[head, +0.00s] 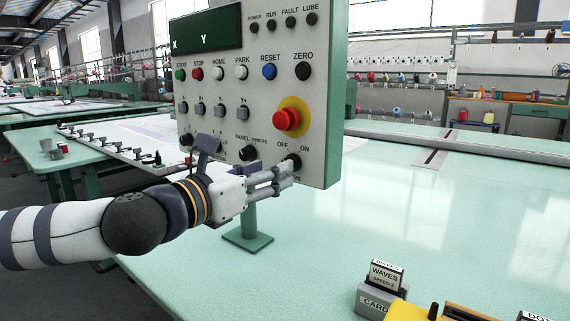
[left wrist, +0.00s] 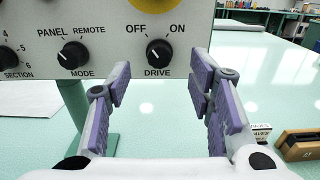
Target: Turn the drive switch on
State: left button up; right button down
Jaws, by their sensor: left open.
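The drive switch (left wrist: 158,52) is a black round knob low on the grey control panel (head: 235,115). Its white mark points up-left toward OFF in the left wrist view. In the head view the knob (head: 293,162) is partly covered by my left gripper (head: 284,177). My left gripper is open and empty, with its purple-padded fingers (left wrist: 161,82) apart. In the left wrist view the knob lies between the finger directions, slightly above the fingertips. I cannot tell whether the fingers touch the panel. My right gripper is not in view.
The mode knob (left wrist: 73,54) is left of the drive switch. The red emergency button (head: 286,120) on its yellow ring is above. A green post (head: 248,215) carries the panel over the pale green table (head: 440,225). Card boxes (head: 382,290) stand at the front.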

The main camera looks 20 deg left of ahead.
pick_arm(q)
jog(key=x, duration=0.5)
jog(key=shift+w, duration=0.25)
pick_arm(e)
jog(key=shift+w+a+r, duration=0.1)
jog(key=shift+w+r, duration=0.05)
pick_arm(q)
grip_shut()
